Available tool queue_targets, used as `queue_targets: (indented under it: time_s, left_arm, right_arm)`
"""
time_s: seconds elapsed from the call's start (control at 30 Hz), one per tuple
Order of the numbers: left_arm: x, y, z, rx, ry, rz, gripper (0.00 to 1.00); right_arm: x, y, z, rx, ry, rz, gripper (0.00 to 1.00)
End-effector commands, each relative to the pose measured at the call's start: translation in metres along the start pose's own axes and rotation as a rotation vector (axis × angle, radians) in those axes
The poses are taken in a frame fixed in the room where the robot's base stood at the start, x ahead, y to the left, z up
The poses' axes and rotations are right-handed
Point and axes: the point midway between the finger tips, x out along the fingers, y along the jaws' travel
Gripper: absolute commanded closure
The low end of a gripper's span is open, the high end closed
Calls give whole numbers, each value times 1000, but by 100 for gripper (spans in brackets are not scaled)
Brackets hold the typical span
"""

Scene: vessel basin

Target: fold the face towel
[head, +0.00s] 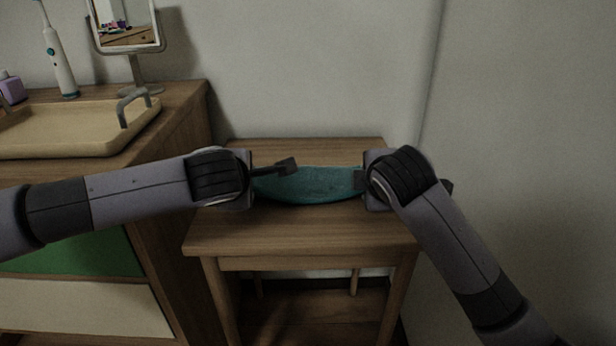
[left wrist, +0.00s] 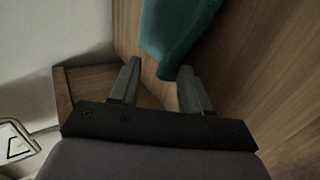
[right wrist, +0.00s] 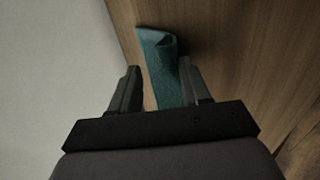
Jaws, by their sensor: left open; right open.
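The teal face towel (head: 312,186) lies on the small wooden table, bunched into a long narrow shape between my two grippers. My left gripper (head: 272,172) is open at the towel's left end. In the left wrist view the towel (left wrist: 176,32) reaches down to the open fingers (left wrist: 158,88), with its corner at the gap. My right gripper (head: 358,180) is open at the towel's right end. In the right wrist view the towel (right wrist: 162,75) lies between the open fingers (right wrist: 160,82), its end looking folded over. The wrists hide parts of both towel ends.
The small wooden table (head: 290,238) has bare top in front of and behind the towel. At the left stands a wooden cabinet with a beige basin (head: 75,128), faucet (head: 132,100), mirror (head: 125,25) and electric toothbrush (head: 58,62). A wall is close behind and right.

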Motion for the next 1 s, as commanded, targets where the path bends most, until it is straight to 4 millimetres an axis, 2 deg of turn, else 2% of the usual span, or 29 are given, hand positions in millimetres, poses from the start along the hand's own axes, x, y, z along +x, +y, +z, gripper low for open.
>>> queue_targets:
  time_s: [0.17, 0.33, 0.7, 0.83, 1.0]
  left_arm:
    - [-8, 6, 1, -1, -3, 2, 53]
    - [-32, 20, 1, 0, -2, 3, 53]
    - [-88, 35, 1, 0, -1, 2, 53]
    - [-100, 38, 1, 0, -1, 1, 53]
    - [-102, 39, 1, -1, 0, 0, 53]
  right_arm:
    - [-9, 7, 0, 0, 1, 5, 53]
    - [-32, 21, 0, 0, 1, 5, 53]
    - [-88, 36, 0, 0, 2, 5, 53]
    - [-99, 38, 1, 0, 0, 1, 53]
    - [-102, 38, 1, 0, 0, 0, 53]
